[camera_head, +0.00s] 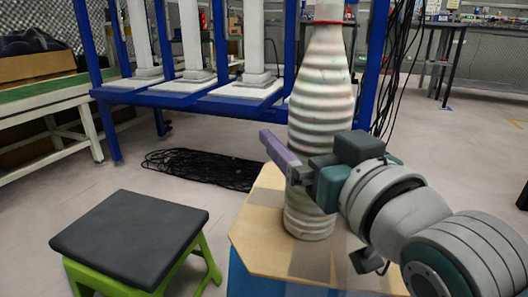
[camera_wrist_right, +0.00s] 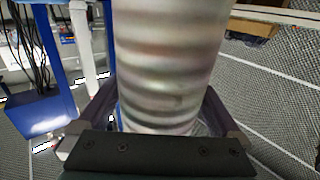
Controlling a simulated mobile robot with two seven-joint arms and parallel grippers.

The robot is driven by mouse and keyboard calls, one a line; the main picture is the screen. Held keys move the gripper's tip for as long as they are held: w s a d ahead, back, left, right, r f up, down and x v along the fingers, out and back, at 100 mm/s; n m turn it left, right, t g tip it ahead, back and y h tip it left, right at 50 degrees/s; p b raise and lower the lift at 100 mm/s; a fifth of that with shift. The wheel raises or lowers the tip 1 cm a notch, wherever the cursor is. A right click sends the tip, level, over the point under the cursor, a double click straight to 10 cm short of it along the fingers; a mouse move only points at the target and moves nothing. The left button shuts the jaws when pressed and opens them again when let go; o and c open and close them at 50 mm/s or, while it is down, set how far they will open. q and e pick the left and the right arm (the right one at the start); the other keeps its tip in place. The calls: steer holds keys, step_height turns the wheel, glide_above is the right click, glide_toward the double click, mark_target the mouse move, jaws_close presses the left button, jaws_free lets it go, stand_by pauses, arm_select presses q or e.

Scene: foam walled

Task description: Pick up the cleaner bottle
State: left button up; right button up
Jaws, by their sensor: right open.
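The cleaner bottle (camera_head: 320,100) is tall and pale with grey-brown ring stripes, and it stands upright on a small wood-topped stand (camera_head: 262,225). A red ring shows at its neck, and its top is cut off by the picture edge. My right gripper (camera_head: 287,150) is at the bottle's lower middle, with one purple finger on the near left side; the other finger is hidden. In the right wrist view the bottle (camera_wrist_right: 170,60) fills the space between the open fingers of the gripper (camera_wrist_right: 160,112). Contact with the fingers cannot be told. My left gripper is out of view.
A stool (camera_head: 130,235) with a dark seat and green legs stands left of the stand. A blue rack (camera_head: 190,98) with white columns is behind, near a heap of black cables (camera_head: 205,168). A green-topped bench (camera_head: 45,95) is at left. Open floor lies at right.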

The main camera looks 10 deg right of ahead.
steer(key=c, duration=1.5)
steer(key=shift+r, duration=0.1)
